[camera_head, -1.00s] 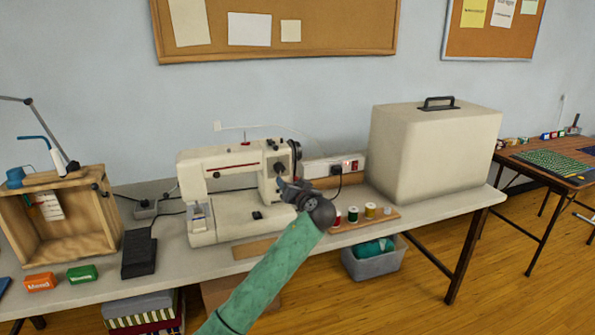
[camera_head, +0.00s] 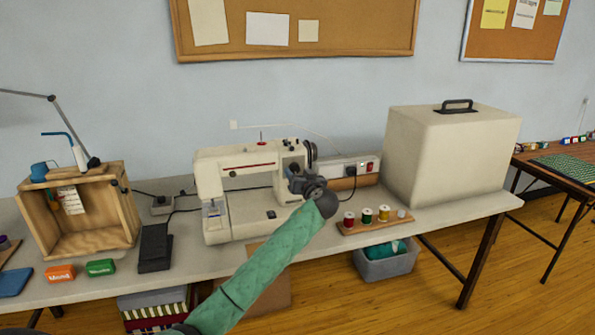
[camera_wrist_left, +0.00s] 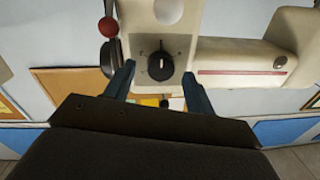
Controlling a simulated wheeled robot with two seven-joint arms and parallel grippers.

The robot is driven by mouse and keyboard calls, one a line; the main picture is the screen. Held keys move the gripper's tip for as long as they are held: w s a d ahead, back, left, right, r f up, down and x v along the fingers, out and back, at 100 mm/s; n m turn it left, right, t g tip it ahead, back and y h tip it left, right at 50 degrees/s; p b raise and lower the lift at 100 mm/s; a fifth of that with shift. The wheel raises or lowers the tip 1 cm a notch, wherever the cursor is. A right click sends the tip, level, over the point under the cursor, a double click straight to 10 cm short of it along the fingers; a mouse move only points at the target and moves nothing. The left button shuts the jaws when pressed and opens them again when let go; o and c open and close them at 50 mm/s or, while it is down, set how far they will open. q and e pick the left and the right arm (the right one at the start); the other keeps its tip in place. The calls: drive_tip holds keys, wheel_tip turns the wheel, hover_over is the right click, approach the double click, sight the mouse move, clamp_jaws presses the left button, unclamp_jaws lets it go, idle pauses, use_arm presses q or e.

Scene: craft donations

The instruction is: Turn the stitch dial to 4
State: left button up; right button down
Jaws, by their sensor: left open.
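The cream sewing machine (camera_head: 232,162) stands on the white table. Its stitch dial (camera_wrist_left: 160,66) shows in the left wrist view as a black round knob with a pale pointer line, on the machine's front face. The number it points to is too small to read. My left gripper (camera_wrist_left: 160,80) is open, with one finger on each side of the dial's face and nothing between them. I cannot tell whether the fingertips touch the machine. In the head view my left gripper (camera_head: 300,182) covers the machine's right-hand column and hides the dial. My right gripper is not in view.
A black foot pedal (camera_head: 155,248) and a wooden crate (camera_head: 130,212) stand left of the machine. A spool rack (camera_head: 375,224), a power strip (camera_head: 352,168) and a large cream case (camera_head: 450,155) stand to its right.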

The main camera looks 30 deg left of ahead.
use_arm(q)
drive_tip(key=shift+w+a, duration=0.4)
drive_tip(key=shift+a, duration=0.15)
drive_tip(key=c, duration=1)
